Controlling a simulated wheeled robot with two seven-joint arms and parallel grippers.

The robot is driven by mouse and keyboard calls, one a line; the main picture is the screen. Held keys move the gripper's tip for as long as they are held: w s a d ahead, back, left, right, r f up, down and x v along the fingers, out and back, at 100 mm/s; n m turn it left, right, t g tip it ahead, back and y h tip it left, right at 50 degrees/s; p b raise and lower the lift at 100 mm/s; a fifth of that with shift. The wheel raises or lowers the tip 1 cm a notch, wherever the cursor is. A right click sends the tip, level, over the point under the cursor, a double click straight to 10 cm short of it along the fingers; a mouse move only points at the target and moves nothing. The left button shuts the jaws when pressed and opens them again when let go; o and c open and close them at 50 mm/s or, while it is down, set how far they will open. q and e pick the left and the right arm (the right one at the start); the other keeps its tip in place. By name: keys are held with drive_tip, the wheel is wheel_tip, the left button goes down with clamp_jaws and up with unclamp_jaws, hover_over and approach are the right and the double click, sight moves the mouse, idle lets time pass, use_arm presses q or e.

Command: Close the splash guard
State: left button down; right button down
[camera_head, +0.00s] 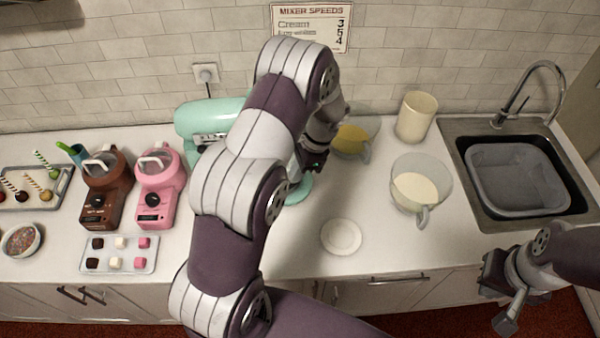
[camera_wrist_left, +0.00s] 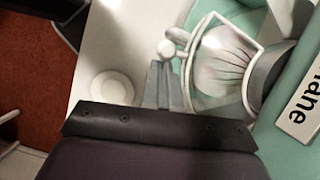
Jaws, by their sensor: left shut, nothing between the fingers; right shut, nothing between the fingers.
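The mint green stand mixer (camera_head: 205,118) stands against the back wall, mostly hidden behind my left arm in the head view. In the left wrist view, a pale-rimmed, see-through splash guard (camera_wrist_left: 190,62) curves around the white whisk (camera_wrist_left: 222,65). A round pale knob (camera_wrist_left: 167,48) is at its edge. My left gripper (camera_wrist_left: 160,75) is shut and empty, its fingertips close to the knob; I cannot tell whether they touch. In the head view the left gripper (camera_head: 316,160) is at the mixer's right side. My right gripper (camera_head: 505,308) is shut and empty, low at the right front.
A jug with yellow contents (camera_head: 351,140), a jug with cream contents (camera_head: 416,188) and a cream canister (camera_head: 414,116) stand right of the mixer. A white saucer (camera_head: 341,237) lies in front. Brown (camera_head: 100,190) and pink (camera_head: 158,185) melting pots stand left. A sink (camera_head: 475,150) is right.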

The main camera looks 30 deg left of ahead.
use_arm(q)
drive_tip(key=s+a+m, duration=0.1)
drive_tip(key=s+m, duration=0.1)
drive_tip(key=shift+a+f+m+t+y, duration=0.1)
drive_tip(key=shift+a+m+t+y, duration=0.2)
drive_tip(key=shift+a+m+y, duration=0.1)
drive_tip(key=shift+s+a+m, duration=0.2)
drive_tip(key=shift+a+m, duration=0.1)
drive_tip(key=s+a+m, duration=0.1)
drive_tip(key=a+m+t+b, duration=0.1)
drive_tip(key=a+m, duration=0.1)
drive_tip(key=s+a+m+t, duration=0.1)
drive_tip(key=a, duration=0.1)
drive_tip(key=shift+s+m+y+b, duration=0.3)
drive_tip(key=shift+s+m, duration=0.05)
drive_tip(key=shift+m, duration=0.05)
use_arm(e)
drive_tip(key=shift+w+d+f, duration=0.1)
drive_tip(key=shift+w+f, duration=0.15)
drive_tip(key=shift+f, duration=0.25)
drive_tip(key=shift+w+d+f, duration=0.1)
drive_tip(key=shift+w+f, duration=0.1)
drive_tip(key=shift+f, duration=0.25)
